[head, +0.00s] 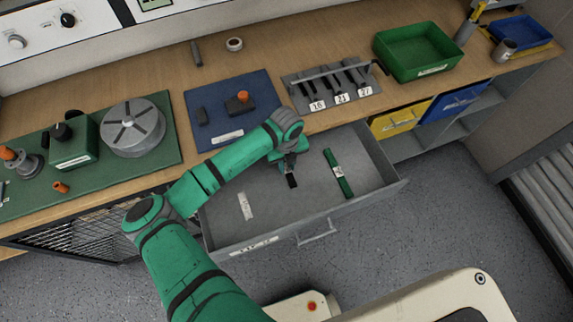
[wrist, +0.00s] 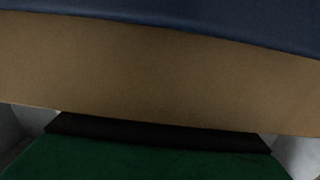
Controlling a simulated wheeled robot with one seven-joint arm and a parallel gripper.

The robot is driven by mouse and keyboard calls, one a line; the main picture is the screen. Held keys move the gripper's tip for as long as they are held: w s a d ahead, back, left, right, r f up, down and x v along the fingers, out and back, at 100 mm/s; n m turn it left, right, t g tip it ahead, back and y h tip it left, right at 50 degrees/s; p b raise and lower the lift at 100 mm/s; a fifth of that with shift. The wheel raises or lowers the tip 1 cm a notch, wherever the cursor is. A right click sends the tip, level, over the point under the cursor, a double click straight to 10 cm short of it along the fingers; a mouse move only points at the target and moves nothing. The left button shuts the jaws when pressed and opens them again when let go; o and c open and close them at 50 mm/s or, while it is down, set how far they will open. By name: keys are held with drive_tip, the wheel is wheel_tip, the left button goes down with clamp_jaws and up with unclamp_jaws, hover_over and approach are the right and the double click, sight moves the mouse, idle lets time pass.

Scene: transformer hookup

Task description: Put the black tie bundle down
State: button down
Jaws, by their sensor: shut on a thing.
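My gripper (head: 289,172) is inside the open grey drawer (head: 215,226) in the head view. It is shut on the black tie bundle (head: 292,181), a short dark piece at its fingertips. I cannot tell whether the bundle touches the drawer floor. A green tie bundle (head: 338,174) with a white label lies in the drawer to the right of my gripper. In the wrist view a black strip (wrist: 150,131) crosses low above a green surface; I cannot tell for certain what either is.
A white label (head: 245,206) lies on the drawer floor at left. The wooden bench edge (wrist: 160,70) and blue mat (head: 258,86) are close beyond my gripper. A tool rack (head: 300,97) and green tray (head: 417,52) stand on the bench. The drawer's middle floor is clear.

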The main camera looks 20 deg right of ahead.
drive_tip(key=c, duration=1.6)
unclamp_jaws()
drive_tip(key=shift+f, duration=0.1)
drive_tip(key=shift+o, duration=0.2)
